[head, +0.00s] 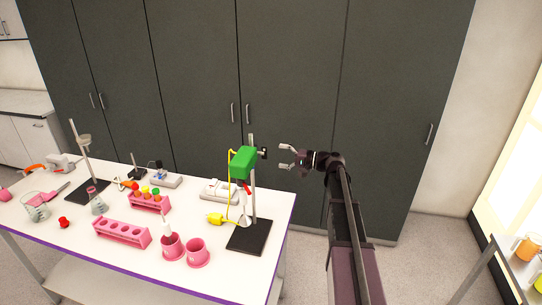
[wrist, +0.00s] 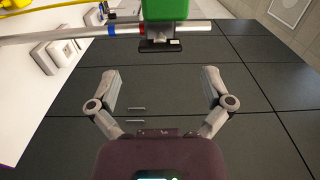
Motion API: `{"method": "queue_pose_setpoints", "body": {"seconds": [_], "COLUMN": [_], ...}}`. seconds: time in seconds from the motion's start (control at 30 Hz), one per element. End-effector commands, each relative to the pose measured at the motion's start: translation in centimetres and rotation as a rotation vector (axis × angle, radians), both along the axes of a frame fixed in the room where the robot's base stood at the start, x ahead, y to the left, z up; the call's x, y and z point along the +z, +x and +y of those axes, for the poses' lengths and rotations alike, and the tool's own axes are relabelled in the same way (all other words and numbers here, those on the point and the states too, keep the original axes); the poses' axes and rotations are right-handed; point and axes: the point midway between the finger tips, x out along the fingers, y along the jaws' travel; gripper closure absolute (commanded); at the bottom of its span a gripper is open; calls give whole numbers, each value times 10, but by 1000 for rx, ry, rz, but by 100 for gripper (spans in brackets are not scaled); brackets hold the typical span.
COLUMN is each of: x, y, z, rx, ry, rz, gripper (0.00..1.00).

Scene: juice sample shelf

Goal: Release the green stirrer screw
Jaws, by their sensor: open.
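The green stirrer (head: 243,162) is mounted on a metal stand with a black base plate (head: 250,237) at the right end of the table. Its black screw (head: 263,153) sticks out on the right side, toward my gripper. In the wrist view the green stirrer body (wrist: 166,9) is cut off at the top edge, and the dark screw knob (wrist: 160,45) shows below it. My gripper (head: 287,157) is open and empty, just right of the screw and apart from it. In the wrist view the gripper's fingers (wrist: 160,82) are spread wide, with the knob ahead between them.
A flask (head: 245,220) stands under the stirrer, near a yellow plug (head: 216,219) and cable. Pink beakers (head: 196,252) and a pink rack (head: 121,233) stand further left. Dark cabinets (head: 290,60) rise behind. Space around my gripper, right of the table, is clear.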

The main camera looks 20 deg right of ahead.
Motion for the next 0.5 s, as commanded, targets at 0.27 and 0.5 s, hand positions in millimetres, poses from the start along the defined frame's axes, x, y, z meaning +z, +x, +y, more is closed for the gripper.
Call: {"method": "queue_pose_setpoints", "body": {"seconds": [0.27, 0.5], "x": [0, 0], "y": [-20, -28], "z": [-35, -49], "rx": [-1, -1], "ry": [0, 1], "rz": [0, -1], "gripper": [0, 0]}}
